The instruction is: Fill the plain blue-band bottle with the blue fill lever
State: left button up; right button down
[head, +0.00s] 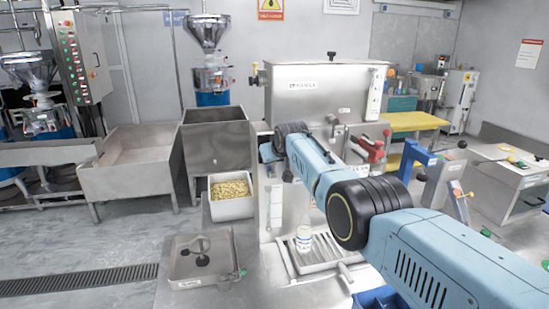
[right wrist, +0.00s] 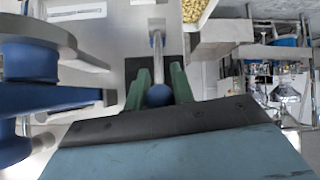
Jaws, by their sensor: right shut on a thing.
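A small white bottle with a blue band (head: 304,238) stands upright on the slatted drip tray (head: 325,262) at the front of the steel filling machine (head: 322,88) in the head view. My right arm reaches across the machine's front, and its gripper is hidden behind the arm there. In the right wrist view my right gripper (right wrist: 160,76) has its green fingers shut on the blue fill lever, whose round blue knob (right wrist: 159,95) sits between them on a metal rod. A red-handled lever (head: 376,151) is on the machine's right side. My left gripper is not in view.
A white bin of beans (head: 231,194) stands left of the machine. Large blue rounded parts (right wrist: 30,60) fill the left of the right wrist view. Open floor lies at the far left.

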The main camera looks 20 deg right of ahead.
jog(key=shift+w+r, duration=0.1)
jog(key=shift+r, duration=0.15)
dwell(0.4)
jog(key=c, duration=1.5)
grip_release()
jog(key=shift+o, duration=1.3)
jog(key=shift+d+f, duration=0.1)
jog(key=shift+f, duration=0.1)
jog(key=shift+s+r+p, duration=0.45)
jog(key=shift+p, duration=0.4)
jog(key=shift+p+v, duration=0.65)
jog(key=shift+v, duration=0.3)
jog(key=b+v, duration=0.1)
jog(key=v, duration=0.9)
jog(key=shift+s, duration=0.2)
